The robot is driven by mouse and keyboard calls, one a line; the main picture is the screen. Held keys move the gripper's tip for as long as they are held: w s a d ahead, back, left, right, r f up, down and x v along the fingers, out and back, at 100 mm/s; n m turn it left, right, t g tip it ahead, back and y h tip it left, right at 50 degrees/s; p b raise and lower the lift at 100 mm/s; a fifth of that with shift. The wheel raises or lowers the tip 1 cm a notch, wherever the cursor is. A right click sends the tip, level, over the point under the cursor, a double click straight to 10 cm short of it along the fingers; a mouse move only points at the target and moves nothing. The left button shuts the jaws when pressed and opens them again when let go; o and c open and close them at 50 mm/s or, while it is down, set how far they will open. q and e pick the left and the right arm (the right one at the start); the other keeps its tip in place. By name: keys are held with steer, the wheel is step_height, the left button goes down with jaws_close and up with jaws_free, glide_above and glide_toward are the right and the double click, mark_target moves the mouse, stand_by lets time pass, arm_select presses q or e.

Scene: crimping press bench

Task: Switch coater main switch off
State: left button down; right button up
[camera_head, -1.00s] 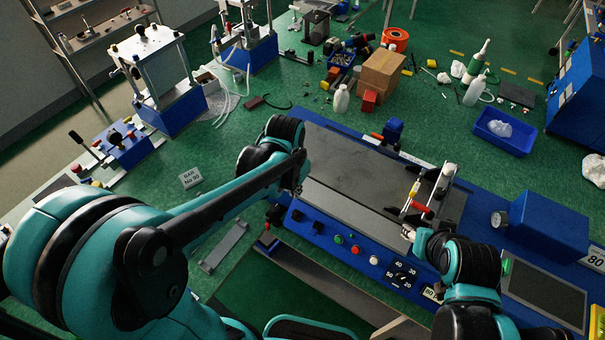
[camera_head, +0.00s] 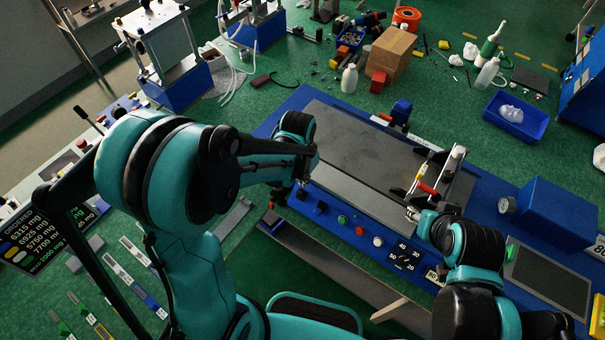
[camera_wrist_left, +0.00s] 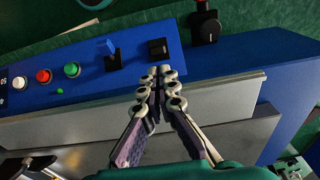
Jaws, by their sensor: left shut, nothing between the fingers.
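The coater is the blue machine with a grey flat top (camera_head: 355,150). Its blue front panel carries a black rocker-like switch (camera_wrist_left: 158,48), a blue toggle in a black holder (camera_wrist_left: 112,53), and green (camera_wrist_left: 72,69), red (camera_wrist_left: 43,75) and white (camera_wrist_left: 20,83) buttons. A black box with a red part (camera_wrist_left: 205,28) sits past the panel's end. I cannot tell which is labelled main switch. My left gripper (camera_wrist_left: 160,72) is shut and empty, its tips just beside the black switch; contact is unclear. My right gripper (camera_head: 412,214) is by the coater's right part, its jaws unclear.
A red-handled fixture (camera_head: 428,188) stands on the coater top near my right gripper. A dial (camera_head: 404,256) is on the panel's right part.

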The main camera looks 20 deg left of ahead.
mark_target(299, 194)
arm_select(q)
steer(key=shift+w+f, duration=0.1)
steer(key=shift+f, duration=1)
steer(key=shift+s+a+t+b, duration=0.15)
steer(key=shift+s+t+b, duration=0.3)
steer(key=shift+t+b, duration=0.2)
steer(key=shift+s+h, duration=0.1)
steer(key=shift+h, duration=0.2)
steer(key=t, duration=0.1)
steer(key=s+t+b, duration=0.1)
steer(key=t+h+b, duration=0.1)
steer(key=shift+s+a+f, duration=0.3)
steer(key=shift+s+a, duration=0.05)
steer(key=shift+s+a+f+b, duration=0.1)
steer(key=shift+s+b, duration=0.25)
steer(key=shift+b, duration=0.1)
steer(key=shift+w, duration=0.1)
steer(key=shift+s+a+r, duration=0.1)
steer(key=shift+s+a, duration=0.05)
steer(key=shift+s, duration=0.25)
steer(key=shift+s+a+r, duration=0.1)
steer(key=shift+s, duration=0.3)
